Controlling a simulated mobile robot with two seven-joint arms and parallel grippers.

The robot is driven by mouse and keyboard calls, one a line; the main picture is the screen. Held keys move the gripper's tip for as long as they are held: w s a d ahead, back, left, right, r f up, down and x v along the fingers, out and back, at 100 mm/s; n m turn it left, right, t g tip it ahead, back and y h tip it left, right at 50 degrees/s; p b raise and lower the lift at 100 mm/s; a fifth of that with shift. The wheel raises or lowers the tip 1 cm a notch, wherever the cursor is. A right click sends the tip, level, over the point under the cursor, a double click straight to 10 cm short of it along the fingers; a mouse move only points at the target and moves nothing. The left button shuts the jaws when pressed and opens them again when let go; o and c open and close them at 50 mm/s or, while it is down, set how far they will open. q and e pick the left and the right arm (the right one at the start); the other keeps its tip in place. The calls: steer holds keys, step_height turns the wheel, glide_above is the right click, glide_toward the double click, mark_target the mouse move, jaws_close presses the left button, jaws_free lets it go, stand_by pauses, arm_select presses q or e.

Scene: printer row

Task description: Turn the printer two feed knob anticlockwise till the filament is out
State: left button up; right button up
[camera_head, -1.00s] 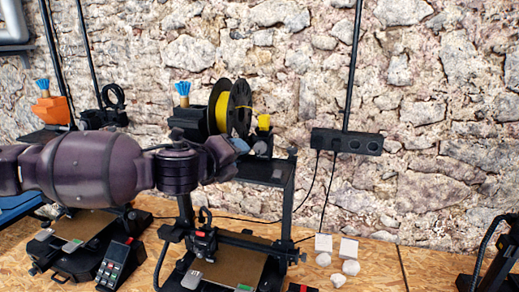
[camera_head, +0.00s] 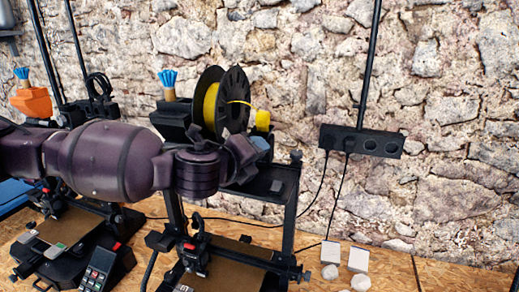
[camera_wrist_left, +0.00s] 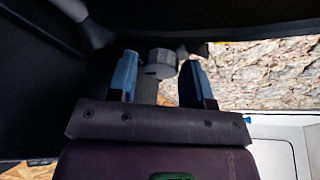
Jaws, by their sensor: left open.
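The middle printer (camera_head: 288,215) has a black frame and carries a black spool (camera_head: 236,97) with yellow filament (camera_head: 211,105) on top. My left arm crosses in front of its top bar. My left gripper (camera_head: 259,146) is just below and right of the spool; only a bluish finger shows there. In the left wrist view my left gripper (camera_wrist_left: 158,80) is open, its two blue fingers apart. A grey ribbed round knob (camera_wrist_left: 160,57) lies between and slightly beyond the fingertips, with a gap to the right finger. In the head view the knob is hidden or not distinguishable. My right gripper is out of view.
Another printer (camera_head: 75,235) stands at left, with an orange block (camera_head: 32,102) above it. A black socket strip (camera_head: 360,141) with cables hangs on the stone wall. White blocks (camera_head: 358,259) lie on the wooden bench (camera_head: 325,280) at right.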

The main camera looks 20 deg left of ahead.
arm_select(q)
steer(key=shift+w, duration=0.15)
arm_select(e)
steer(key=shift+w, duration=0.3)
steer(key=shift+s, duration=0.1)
arm_select(q)
steer(key=c, duration=0.6)
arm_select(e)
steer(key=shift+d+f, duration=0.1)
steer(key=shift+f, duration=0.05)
arm_select(q)
steer(key=shift+c, duration=0.2)
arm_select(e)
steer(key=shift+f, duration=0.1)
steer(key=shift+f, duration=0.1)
